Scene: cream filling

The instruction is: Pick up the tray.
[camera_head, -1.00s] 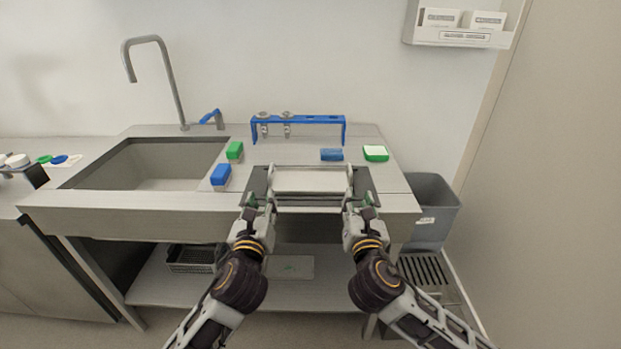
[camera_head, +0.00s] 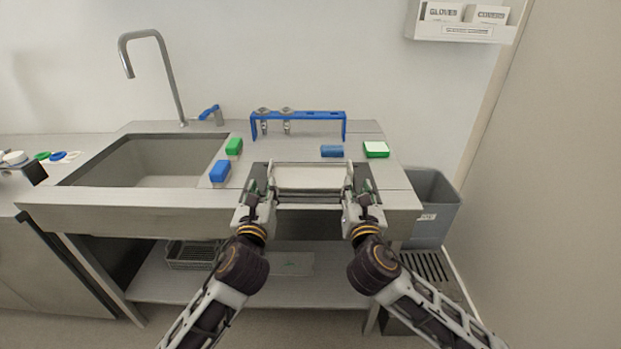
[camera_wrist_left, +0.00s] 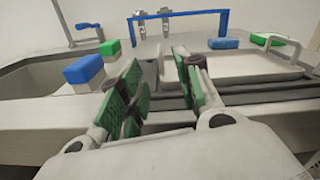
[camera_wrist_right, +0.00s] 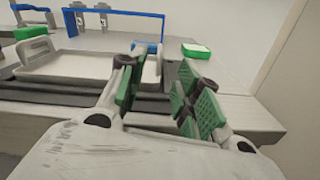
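The tray (camera_head: 310,177) is pale and shallow, with a raised metal handle at each end. It lies on the counter near the front edge. It also shows in the left wrist view (camera_wrist_left: 240,66) and in the right wrist view (camera_wrist_right: 75,65). My left gripper (camera_head: 260,188) is at the tray's left handle; its green-padded fingers are apart in the left wrist view (camera_wrist_left: 160,85). My right gripper (camera_head: 359,189) is at the right handle, its fingers also apart in the right wrist view (camera_wrist_right: 155,85). The fingers partly hide both handles, and I cannot tell whether they touch them.
A dark mat (camera_head: 308,197) lies under the tray. Behind stand a blue rack (camera_head: 320,115), a blue sponge (camera_head: 331,151) and a green-and-white block (camera_head: 376,149). Blue (camera_head: 220,171) and green (camera_head: 234,146) blocks stand left, beside the sink (camera_head: 150,165).

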